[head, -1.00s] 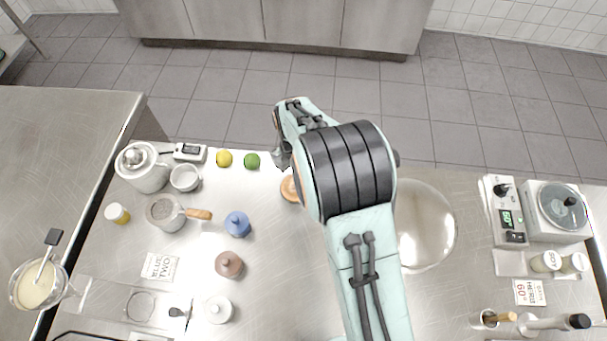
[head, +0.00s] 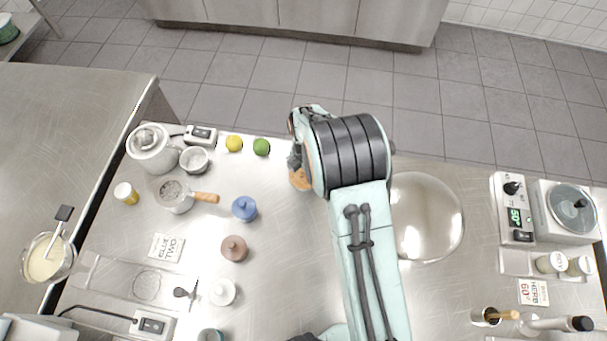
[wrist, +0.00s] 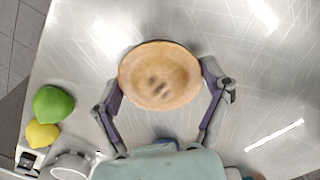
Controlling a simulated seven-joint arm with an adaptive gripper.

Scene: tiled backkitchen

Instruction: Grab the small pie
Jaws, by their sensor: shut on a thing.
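The small pie (wrist: 160,76) is round and golden brown, with a few dark marks in its middle. In the wrist view it sits between the two fingers of my gripper (wrist: 160,84), which is shut on it, one finger at each side. In the head view only part of the pie (head: 299,180) shows at the left of my arm; the arm hides the rest and most of the gripper. I cannot tell whether the pie touches the steel table.
A lime (head: 261,147) and a lemon (head: 234,144) lie to the left, near the far edge. A blue lidded pot (head: 244,208) stands nearer. A large steel dome (head: 428,217) is right of my arm. The table (head: 290,260) between is mostly clear.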

